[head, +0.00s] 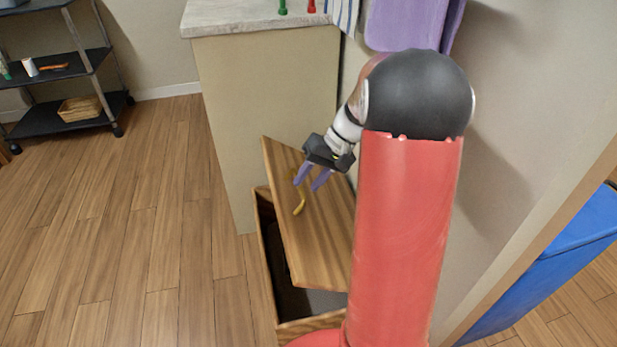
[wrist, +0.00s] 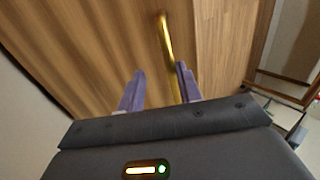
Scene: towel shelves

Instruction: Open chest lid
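A wooden chest (head: 264,240) stands on the floor against the counter's side and the wall. Its wooden lid (head: 315,235) is tilted partly up, and the dark inside shows under it. A brass handle (head: 299,207) sits on the lid; it also shows in the wrist view (wrist: 167,38). My gripper (head: 309,181) is over the lid, near the handle. In the wrist view its two purple fingers (wrist: 160,85) are spread apart, with the handle's lower end close to the right finger. I cannot tell whether they touch. My arm hides the chest's right side.
A beige counter (head: 270,110) with a pale top stands behind the chest. A purple towel (head: 400,25) hangs on the wall at right. A black shelf cart (head: 65,115) is far left. A blue bin (head: 560,260) is at right. The floor at left is clear.

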